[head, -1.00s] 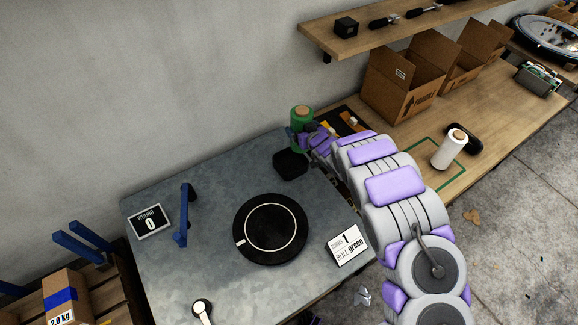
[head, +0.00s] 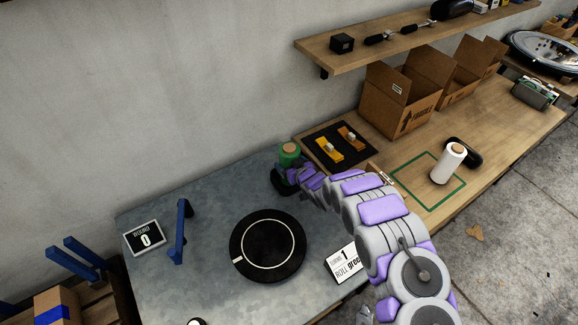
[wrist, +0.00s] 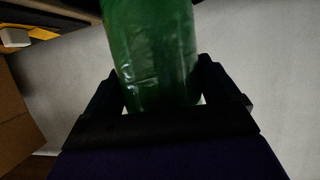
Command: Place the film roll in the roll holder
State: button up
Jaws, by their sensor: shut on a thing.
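The green film roll (head: 289,152) is upright at the back right corner of the grey metal table, with its brown core end on top. My gripper (head: 298,176) is shut on it from the right; the arm partly hides the jaws. In the wrist view the green roll (wrist: 155,50) sits between the two dark fingers of my gripper (wrist: 155,85). A black block-like holder (head: 281,184) stands just below the roll in the picture. The roll overlaps it, and I cannot tell whether the roll is in it or above it. The holder's opening is hidden.
A black turntable (head: 268,246), a blue post (head: 180,232), a "ROUND 0" display (head: 144,238) and a "ROLL green" sign (head: 346,262) stand on the grey table (head: 215,198). A white roll (head: 449,163) and open boxes (head: 400,98) are on the wooden bench.

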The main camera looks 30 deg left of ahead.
jog(key=shift+w+f, duration=0.1)
jog(key=shift+f, duration=0.25)
jog(key=shift+a, duration=0.35)
jog(key=o, duration=1.2)
jog(key=shift+f, duration=0.15)
jog(key=shift+c, duration=0.2)
jog(key=shift+d, duration=0.15)
jog(key=shift+d, duration=0.2)
jog(key=p+v, duration=0.1)
jog(key=v, duration=1)
jog(key=shift+s+d+r+p, duration=0.2)
jog(key=shift+s+r+p, duration=0.1)
jog(key=shift+p, duration=0.1)
